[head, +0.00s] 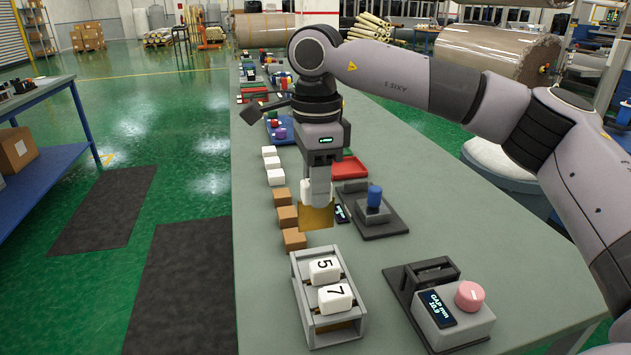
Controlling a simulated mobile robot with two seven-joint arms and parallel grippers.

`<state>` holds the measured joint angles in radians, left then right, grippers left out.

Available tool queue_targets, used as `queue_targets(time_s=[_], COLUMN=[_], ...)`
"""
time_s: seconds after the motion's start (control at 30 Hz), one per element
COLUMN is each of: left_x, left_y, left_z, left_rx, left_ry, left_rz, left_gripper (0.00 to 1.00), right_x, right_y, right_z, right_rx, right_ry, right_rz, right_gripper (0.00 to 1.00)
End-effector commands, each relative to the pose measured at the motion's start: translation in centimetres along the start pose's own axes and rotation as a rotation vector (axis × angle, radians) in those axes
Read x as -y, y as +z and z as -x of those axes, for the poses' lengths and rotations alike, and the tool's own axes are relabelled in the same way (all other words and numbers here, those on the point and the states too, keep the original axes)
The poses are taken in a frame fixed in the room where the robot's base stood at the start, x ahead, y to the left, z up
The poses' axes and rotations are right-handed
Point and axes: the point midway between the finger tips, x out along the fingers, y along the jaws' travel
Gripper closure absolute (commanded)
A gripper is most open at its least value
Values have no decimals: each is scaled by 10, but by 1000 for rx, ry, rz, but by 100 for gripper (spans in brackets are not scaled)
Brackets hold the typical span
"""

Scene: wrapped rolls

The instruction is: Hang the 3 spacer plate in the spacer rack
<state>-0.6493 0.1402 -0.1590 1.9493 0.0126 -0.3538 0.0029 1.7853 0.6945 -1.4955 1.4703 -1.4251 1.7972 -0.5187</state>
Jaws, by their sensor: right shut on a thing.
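My right gripper (318,182) points down above the grey table and is shut on a spacer plate (317,217). The plate hangs below the fingers as a gold-brown sheet; its white top is mostly between the fingers. I cannot read a number on it. The spacer rack (296,270) is a grey open frame in front of the gripper, nearer to me. Two white-topped plates marked 5 (324,270) and 7 (335,298) hang in it. The held plate is beyond the rack's far end, above the rack's level. My left gripper is not in view.
A gauge with a pink knob and small display (436,306) stands right of the rack. A blue-knobbed device (374,208) is behind it. Brown blocks (287,215) and white blocks (271,163) line the table's left side. A red tray (349,168) lies behind the gripper.

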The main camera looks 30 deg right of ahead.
Motion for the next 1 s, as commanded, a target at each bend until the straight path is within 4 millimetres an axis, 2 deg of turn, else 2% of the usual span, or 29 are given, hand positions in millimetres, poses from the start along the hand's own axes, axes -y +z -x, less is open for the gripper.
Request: queue_targets(time_s=[0.27,0.8,1.0], left_x=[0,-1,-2], left_y=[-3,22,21], left_z=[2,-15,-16], left_rx=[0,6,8], left_ry=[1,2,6], left_rz=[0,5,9], left_gripper=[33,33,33], right_x=[0,0,0], right_y=[0,0,0], right_z=[2,-43,-50], right_rx=[1,1,1], right_ry=[1,0,-1], right_rz=[0,0,0], right_gripper=[100,100,100])
